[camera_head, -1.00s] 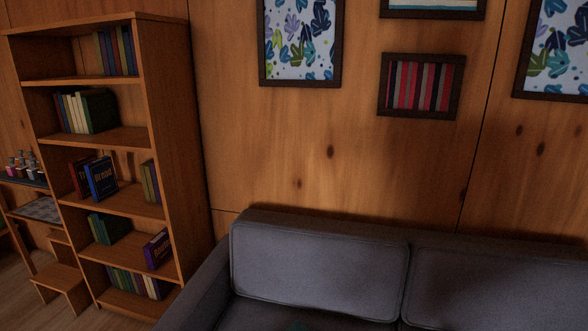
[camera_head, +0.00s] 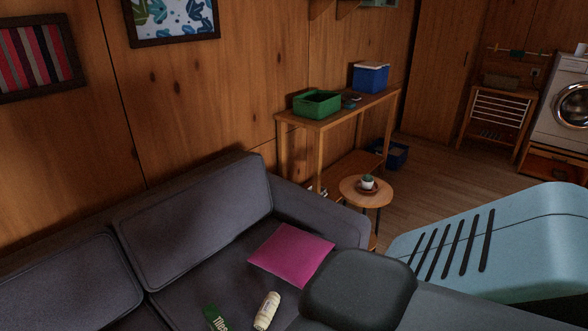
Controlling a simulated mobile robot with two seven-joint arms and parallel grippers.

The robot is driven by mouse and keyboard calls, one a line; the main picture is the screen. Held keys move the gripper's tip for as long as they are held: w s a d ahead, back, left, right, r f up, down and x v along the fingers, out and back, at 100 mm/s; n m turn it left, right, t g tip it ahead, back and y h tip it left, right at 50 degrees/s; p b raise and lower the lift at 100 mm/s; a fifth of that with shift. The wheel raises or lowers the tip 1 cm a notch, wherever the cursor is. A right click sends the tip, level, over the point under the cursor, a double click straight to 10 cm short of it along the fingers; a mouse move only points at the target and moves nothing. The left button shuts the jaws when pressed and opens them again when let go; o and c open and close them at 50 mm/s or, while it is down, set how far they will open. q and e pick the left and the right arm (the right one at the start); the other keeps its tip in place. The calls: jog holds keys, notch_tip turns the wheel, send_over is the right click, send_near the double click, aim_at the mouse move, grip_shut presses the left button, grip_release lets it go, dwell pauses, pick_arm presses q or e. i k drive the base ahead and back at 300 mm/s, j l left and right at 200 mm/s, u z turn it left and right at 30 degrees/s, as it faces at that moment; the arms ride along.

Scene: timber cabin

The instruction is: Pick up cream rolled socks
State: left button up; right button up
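I see no cream rolled socks that I can make out for certain. A small cream cylindrical object (camera_head: 266,310) with a pale end and some markings lies on the grey sofa seat. It looks more like a bottle or tube than socks, but it is small and dim. The grey sofa (camera_head: 200,285) fills the lower left and middle of the head view. Neither my left nor my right gripper is in view.
A pink cushion (camera_head: 291,254) and a green packet (camera_head: 214,318) with lettering lie on the sofa. Behind it, a wooden console table (camera_head: 335,113) holds a green bin (camera_head: 317,104) and a blue box (camera_head: 371,76). Wooden floor shows beyond.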

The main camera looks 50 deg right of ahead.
aim_at(266, 314)
jog(key=z, duration=1.45)
jog(key=k+j+z, duration=0.1)
jog(key=j+z, duration=0.4)
jog(key=k+j+z, duration=0.2)
jog(key=z, duration=0.25)
jog(key=j, duration=0.1)
